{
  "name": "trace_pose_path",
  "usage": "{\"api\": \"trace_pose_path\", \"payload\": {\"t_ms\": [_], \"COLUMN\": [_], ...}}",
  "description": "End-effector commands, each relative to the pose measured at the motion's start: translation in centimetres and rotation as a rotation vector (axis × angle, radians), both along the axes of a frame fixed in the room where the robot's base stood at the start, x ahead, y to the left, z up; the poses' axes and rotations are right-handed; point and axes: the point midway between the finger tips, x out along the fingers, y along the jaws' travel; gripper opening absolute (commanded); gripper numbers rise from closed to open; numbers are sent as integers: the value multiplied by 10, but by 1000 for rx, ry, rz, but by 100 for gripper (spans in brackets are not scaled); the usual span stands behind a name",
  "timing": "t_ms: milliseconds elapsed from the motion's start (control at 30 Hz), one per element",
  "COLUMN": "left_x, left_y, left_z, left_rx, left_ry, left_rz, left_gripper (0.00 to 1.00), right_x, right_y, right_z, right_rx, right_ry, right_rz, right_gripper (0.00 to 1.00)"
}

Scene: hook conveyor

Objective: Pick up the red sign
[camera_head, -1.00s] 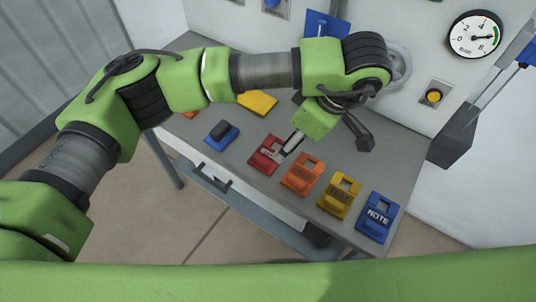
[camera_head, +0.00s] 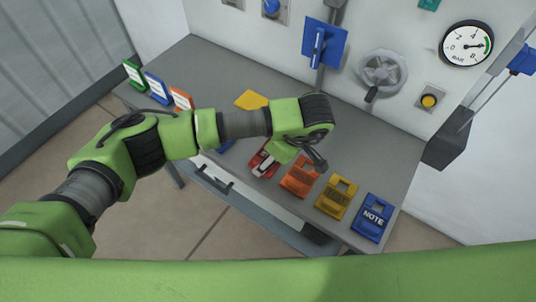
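The red sign (camera_head: 256,167) lies flat on the grey table, left of an orange sign (camera_head: 299,177), a yellow sign (camera_head: 337,198) and a blue NOTE sign (camera_head: 372,217). My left gripper (camera_head: 265,165) reaches down over the red sign from above. Its pale finger overlaps the sign in the picture, and the gripper hides part of the sign. I cannot tell whether the fingers are closed on it or only touch it. My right gripper is not in view.
Green (camera_head: 133,75), blue (camera_head: 157,88) and orange (camera_head: 182,99) signs stand at the table's left end. A yellow piece (camera_head: 250,99) lies behind my arm. A handwheel (camera_head: 382,70), a gauge (camera_head: 466,45) and a yellow button (camera_head: 429,101) are on the wall.

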Motion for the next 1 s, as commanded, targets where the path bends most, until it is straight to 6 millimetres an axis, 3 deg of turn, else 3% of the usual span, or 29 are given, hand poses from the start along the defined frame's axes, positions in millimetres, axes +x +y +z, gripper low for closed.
{"api": "trace_pose_path", "payload": {"t_ms": [300,333,433,467,800,1000], "left_x": [2,2,2,2,2,3], "left_y": [3,3,3,3,3,2], "left_z": [-9,-9,-9,-9,-8,7], "left_rx": [0,-1,-1,-1,-1,-2], "left_ry": [0,-1,-1,-1,-1,-3], "left_rz": [-1,0,0,0,-1,-2], "left_gripper": [60,57,31,29,29,29], "right_x": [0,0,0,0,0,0], "right_y": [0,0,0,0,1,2], "right_z": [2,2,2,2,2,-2], "right_rx": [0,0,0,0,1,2], "right_ry": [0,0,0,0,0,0], "right_rz": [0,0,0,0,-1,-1], "right_gripper": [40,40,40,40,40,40]}}
